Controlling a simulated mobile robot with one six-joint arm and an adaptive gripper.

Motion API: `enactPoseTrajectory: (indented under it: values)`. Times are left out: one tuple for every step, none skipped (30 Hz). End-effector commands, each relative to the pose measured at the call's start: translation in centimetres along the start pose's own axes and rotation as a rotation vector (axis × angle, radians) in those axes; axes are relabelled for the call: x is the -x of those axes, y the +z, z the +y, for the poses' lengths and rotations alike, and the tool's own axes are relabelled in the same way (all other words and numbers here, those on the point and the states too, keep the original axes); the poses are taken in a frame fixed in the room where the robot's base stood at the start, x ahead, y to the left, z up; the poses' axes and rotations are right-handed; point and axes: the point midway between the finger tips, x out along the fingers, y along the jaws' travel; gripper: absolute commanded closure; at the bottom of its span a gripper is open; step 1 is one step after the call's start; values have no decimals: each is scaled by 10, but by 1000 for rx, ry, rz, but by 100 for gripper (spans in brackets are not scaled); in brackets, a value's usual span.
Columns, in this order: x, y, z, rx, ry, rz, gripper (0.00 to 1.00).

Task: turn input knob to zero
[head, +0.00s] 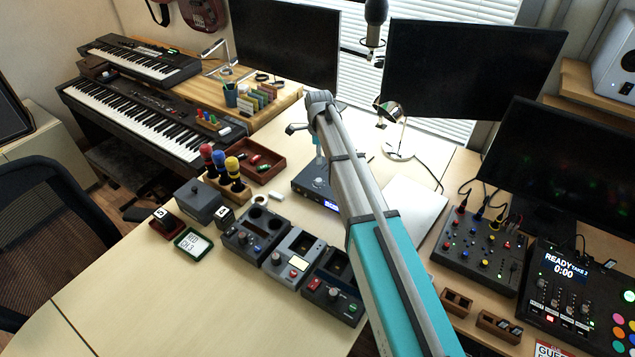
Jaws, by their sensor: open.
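A dark audio unit (312,187) with a small lit blue display lies on the desk near the middle of the head view, partly behind my arm. Its knobs are too small or hidden to tell, so I cannot make out the input knob or where it points. My arm reaches from the lower right up over this unit. My gripper (320,164) is small, partly hidden by my arm, and hangs just above the back of the unit. It is open. I see nothing held in it, and I cannot tell whether it touches the unit.
Three control boxes (292,258) stand in front of the unit. A reddish tray (277,151) and a wooden rack with red, blue and yellow-topped items (226,186) stand left. A silver laptop (418,212) and a mixer (480,252) lie right. The front left desk (170,300) is clear.

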Motion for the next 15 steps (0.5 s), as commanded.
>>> enactPoseTrajectory:
  values:
    - [-8, 0, 0, 0, 0, 0, 30]
    - [-11, 0, 0, 0, 0, 0, 30]
    - [-14, 0, 0, 0, 0, 0, 30]
    - [-16, 0, 0, 0, 0, 0, 30]
    - [-19, 0, 0, 0, 0, 0, 30]
    - [-22, 0, 0, 0, 0, 0, 30]
    - [-24, 0, 0, 0, 0, 0, 30]
    - [-26, 0, 0, 0, 0, 0, 30]
    - [-30, 0, 0, 0, 0, 0, 30]
    - [-32, 0, 0, 0, 0, 0, 30]
    - [-34, 0, 0, 0, 0, 0, 30]
    - [-37, 0, 0, 0, 0, 0, 30]
    - [-40, 0, 0, 0, 0, 0, 30]
    - [-42, 0, 0, 0, 0, 0, 30]
    - [-45, 0, 0, 0, 0, 0, 30]
